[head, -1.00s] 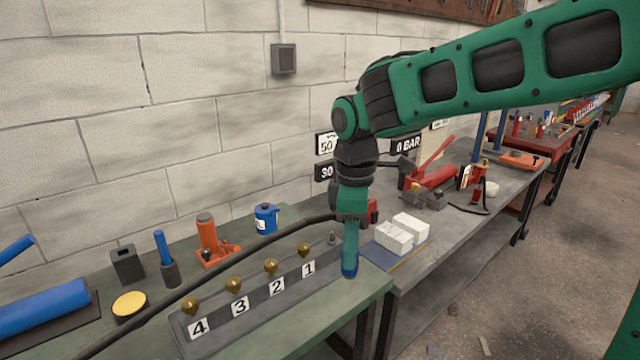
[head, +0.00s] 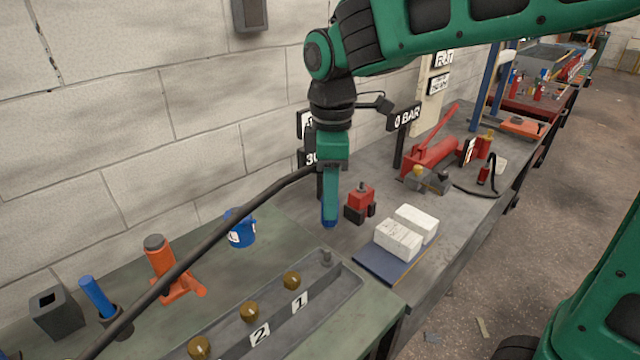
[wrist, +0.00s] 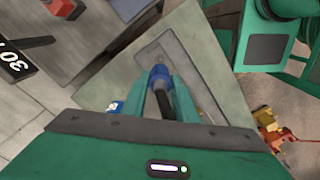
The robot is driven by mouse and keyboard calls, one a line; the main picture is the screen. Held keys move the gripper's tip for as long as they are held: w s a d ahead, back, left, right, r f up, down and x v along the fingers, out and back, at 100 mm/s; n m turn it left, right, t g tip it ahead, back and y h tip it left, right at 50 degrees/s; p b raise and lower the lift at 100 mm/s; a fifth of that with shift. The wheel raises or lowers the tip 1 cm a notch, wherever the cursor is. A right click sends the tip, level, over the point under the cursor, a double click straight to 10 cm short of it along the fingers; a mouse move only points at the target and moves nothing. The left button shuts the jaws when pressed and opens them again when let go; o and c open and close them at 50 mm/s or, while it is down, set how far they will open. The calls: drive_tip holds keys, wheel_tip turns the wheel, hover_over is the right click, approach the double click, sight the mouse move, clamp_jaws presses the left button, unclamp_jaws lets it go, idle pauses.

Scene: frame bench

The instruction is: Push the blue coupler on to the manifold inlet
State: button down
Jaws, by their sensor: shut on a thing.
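My gripper (head: 329,220) is shut on the blue coupler (wrist: 158,76), which sits between the two fingers in the wrist view. In the head view the fingers largely hide the coupler; a black hose (head: 230,222) runs from the gripper down to the lower left. The manifold (head: 335,293) is a long grey block on the green bench with brass ports and number labels. Its inlet (head: 326,257) is a small grey stub at the far right end. The gripper tip appears just above the inlet in the head picture, apart from it; the exact depth gap is unclear.
A blue can (head: 240,228) and an orange jack (head: 168,265) stand behind the manifold. A red-and-black block (head: 360,203), white blocks on a blue pad (head: 381,264) and a 0 BAR sign (head: 407,117) stand on the grey bench to the right.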

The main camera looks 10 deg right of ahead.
drive_tip(key=shift+w+a, duration=0.15)
idle(0.3)
drive_tip(key=shift+f, duration=2.9)
drive_tip(key=shift+f, duration=2)
drive_tip(key=c, duration=1.3)
unclamp_jaws()
drive_tip(key=shift+c, duration=0.2)
wheel_tip(320, 180, up, 11)
drive_tip(key=shift+f, duration=0.1)
